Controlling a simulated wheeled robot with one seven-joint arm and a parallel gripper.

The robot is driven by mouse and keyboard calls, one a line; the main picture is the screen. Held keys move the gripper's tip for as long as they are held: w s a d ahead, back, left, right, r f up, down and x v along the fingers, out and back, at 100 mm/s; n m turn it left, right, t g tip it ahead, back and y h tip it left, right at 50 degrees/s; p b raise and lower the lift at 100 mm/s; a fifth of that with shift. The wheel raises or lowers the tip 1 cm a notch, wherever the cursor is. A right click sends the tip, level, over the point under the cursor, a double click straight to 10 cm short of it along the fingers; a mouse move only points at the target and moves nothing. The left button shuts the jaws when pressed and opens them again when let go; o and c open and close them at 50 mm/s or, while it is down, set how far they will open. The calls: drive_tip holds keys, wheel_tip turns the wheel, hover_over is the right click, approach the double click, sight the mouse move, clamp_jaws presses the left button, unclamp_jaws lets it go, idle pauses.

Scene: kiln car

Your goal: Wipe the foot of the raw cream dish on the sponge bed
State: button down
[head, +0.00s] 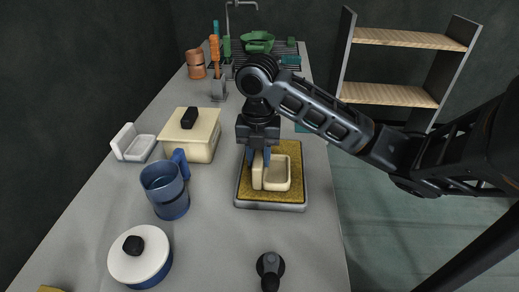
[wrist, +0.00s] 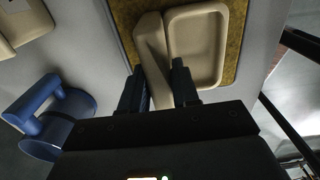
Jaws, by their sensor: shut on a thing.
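The cream dish (head: 281,174) is a shallow tray with a thick upright slab along its left side. It is over the sponge bed (head: 287,149), a yellow-brown pad in a grey tray. My gripper (head: 259,155) comes down from above and is shut on the slab. In the wrist view the slab of the dish (wrist: 152,48) runs between the two fingertips of my gripper (wrist: 160,84), slanted against the tray part. The dish looks roughly level. Its foot is hidden underneath, and I cannot tell whether it touches the sponge (wrist: 126,15).
A cream lidded box (head: 203,143), a white dish (head: 137,147), a blue mug (head: 168,197) and a white-lidded blue pot (head: 139,256) stand to the left. A dark knobbed object (head: 270,268) is in front. Utensils and a green pot (head: 258,41) stand at the back.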

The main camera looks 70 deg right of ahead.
drive_tip(key=shift+s+a, duration=0.15)
drive_tip(key=shift+a, duration=0.2)
drive_tip(key=shift+w+d+b, duration=0.25)
drive_tip(key=shift+w+d, duration=0.25)
drive_tip(key=shift+d, duration=0.95)
drive_tip(key=shift+w+d+b, duration=0.3)
drive_tip(key=shift+w+d, duration=0.2)
drive_tip(key=shift+d, duration=0.9)
drive_tip(key=shift+w+d+b, duration=0.25)
drive_tip(key=shift+w+d, duration=0.25)
drive_tip(key=shift+d, duration=0.95)
drive_tip(key=shift+a, duration=0.1)
drive_tip(key=shift+s+a, duration=0.25)
drive_tip(key=shift+a, duration=0.45)
drive_tip(key=shift+s+a, duration=0.25)
drive_tip(key=shift+a, duration=0.4)
drive_tip(key=shift+s+a, duration=0.25)
drive_tip(key=shift+a, duration=0.45)
drive_tip(key=shift+r, duration=0.1)
